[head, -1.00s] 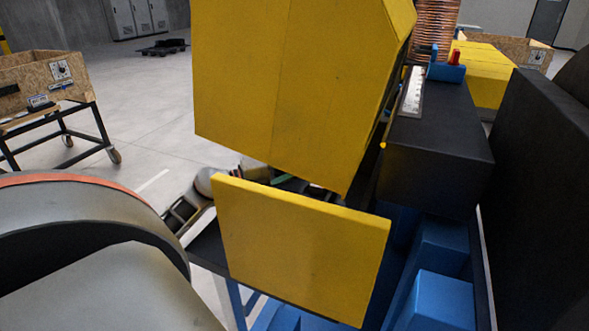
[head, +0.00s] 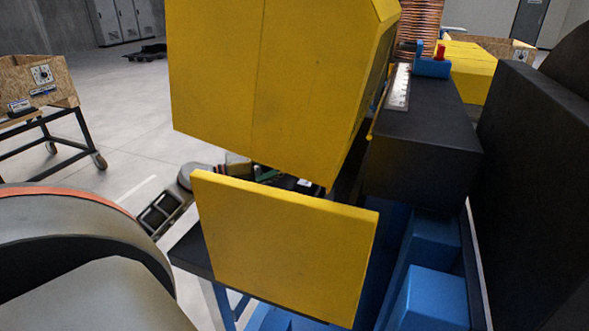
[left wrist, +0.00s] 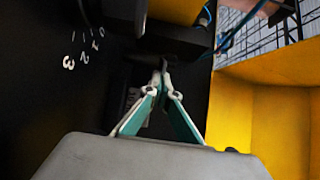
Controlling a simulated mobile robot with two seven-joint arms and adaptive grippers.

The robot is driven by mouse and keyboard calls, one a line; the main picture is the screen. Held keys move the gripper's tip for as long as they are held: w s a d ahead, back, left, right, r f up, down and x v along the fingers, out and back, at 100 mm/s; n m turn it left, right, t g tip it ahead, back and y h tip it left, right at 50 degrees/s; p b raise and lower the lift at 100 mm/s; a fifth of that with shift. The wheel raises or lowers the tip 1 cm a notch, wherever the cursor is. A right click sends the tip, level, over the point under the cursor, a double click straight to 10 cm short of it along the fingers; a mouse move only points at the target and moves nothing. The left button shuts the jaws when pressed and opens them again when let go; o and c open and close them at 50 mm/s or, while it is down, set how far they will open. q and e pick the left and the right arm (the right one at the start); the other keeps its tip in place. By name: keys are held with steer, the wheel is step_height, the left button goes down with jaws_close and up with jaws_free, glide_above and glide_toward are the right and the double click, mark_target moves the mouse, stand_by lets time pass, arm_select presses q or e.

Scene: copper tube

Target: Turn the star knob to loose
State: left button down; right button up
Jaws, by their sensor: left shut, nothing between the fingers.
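My left gripper shows in the left wrist view (left wrist: 163,72); its teal and grey fingers meet at the tips, with nothing visible between them. The tips are in front of a dark part inside the machine, and I cannot tell whether they touch it. I cannot make out the star knob clearly; that area is very dark. White scale numbers (left wrist: 80,52) are on a black face left of the fingers. In the head view my left forearm reaches behind the yellow machine covers (head: 270,80), which hide most of the gripper. My right gripper is out of view.
A lower yellow panel (head: 285,250) hangs beneath the upper cover. A black box (head: 425,140) and blue frame parts (head: 432,300) stand to the right, with a copper coil (head: 420,25) behind. Yellow walls (left wrist: 265,115) flank the fingers at right.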

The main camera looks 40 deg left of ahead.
arm_select(q)
steer(key=shift+a+f, duration=0.1)
steer(key=shift+f, duration=0.05)
steer(key=shift+w+h+b, duration=0.1)
steer(key=shift+h+b, duration=0.2)
steer(key=shift+b, duration=0.15)
steer(key=shift+w+a+f+m+g+h+b, duration=0.1)
steer(key=shift+a+f+m+g+h+b, duration=0.15)
steer(key=shift+m+g+h+b, duration=0.45)
steer(key=shift+w+a+m+g+h+b, duration=0.3)
steer(key=shift+a+m+h+b, duration=0.15)
steer(key=shift+b, duration=0.65)
steer(key=shift+w+a+r, duration=0.25)
steer(key=shift+a+r, duration=0.15)
steer(key=shift+r, duration=0.05)
steer(key=shift+w+a, duration=0.15)
steer(key=shift+a+r, duration=0.1)
steer(key=shift+a, duration=0.1)
steer(key=shift+a, duration=0.1)
